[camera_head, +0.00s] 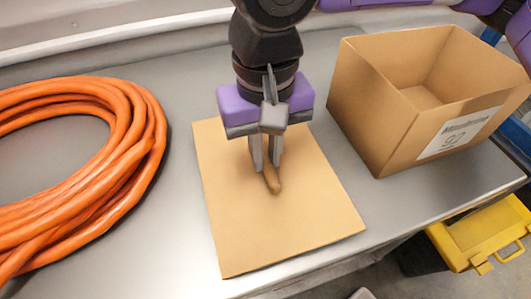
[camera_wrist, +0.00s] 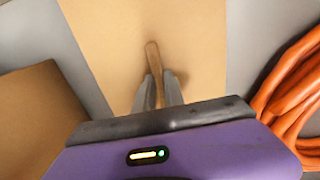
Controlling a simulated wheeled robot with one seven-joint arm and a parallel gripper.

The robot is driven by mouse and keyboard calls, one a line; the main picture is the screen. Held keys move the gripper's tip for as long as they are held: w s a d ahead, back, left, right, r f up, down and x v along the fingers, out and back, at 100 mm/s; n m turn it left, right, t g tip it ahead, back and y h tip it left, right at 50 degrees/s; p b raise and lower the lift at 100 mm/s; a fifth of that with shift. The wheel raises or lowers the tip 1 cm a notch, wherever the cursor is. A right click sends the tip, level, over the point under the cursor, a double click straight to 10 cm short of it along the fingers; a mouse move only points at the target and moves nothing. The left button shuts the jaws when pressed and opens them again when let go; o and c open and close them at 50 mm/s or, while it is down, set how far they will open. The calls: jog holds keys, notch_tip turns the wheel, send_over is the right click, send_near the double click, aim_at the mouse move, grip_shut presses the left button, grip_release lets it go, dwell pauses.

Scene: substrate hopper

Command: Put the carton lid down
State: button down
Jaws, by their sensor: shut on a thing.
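The carton lid (camera_head: 275,226) is a flat tan cardboard sheet with a wooden bar handle (camera_head: 273,182) on top. In the head view it appears to lie flat on the grey bench between the cable and the carton; I cannot tell if any gap is left under it. My gripper (camera_head: 265,168) points down over the lid and is shut on the handle. In the wrist view both fingers close around the handle (camera_wrist: 151,88), with the lid (camera_wrist: 110,45) behind it. The open carton (camera_head: 385,120) stands to the right, its top uncovered.
A coiled orange cable (camera_head: 130,165) lies on the left of the bench (camera_head: 185,250). A yellow case (camera_head: 480,235) is below the bench at the right. Narrow strips of bare bench flank the lid.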

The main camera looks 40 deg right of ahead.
aim_at(266, 159)
jog(key=shift+f, duration=0.4)
jog(key=c, duration=1.4)
grip_release()
jog(key=shift+r, duration=0.15)
notch_tip(266, 159, up, 12)
jog(key=p, duration=0.1)
